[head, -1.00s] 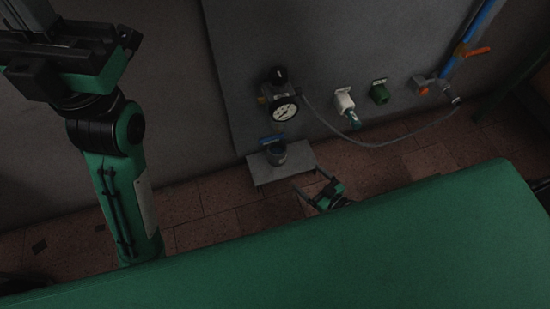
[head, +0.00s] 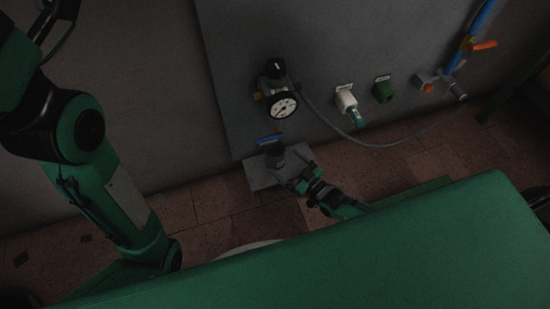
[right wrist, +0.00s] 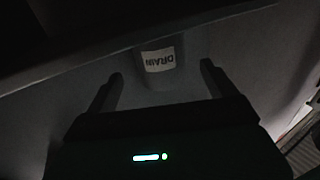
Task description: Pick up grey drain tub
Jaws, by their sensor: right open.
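The grey drain tub (head: 274,157) stands on a pale plate by the wall, under the gauge and a blue-handled tap. In the right wrist view the tub (right wrist: 172,78) shows a white label reading DRAIN. My right gripper (head: 293,169) is open, close beside the tub on its near right side. In the right wrist view its two fingers (right wrist: 160,85) stand apart with the tub ahead, between their lines. I cannot tell whether they touch it. My left arm comes in at the left, but its gripper is not clearly in view.
A pressure gauge (head: 283,105) with a hose is on the wall panel above. The pale plate (head: 258,178) lies on the tiled floor.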

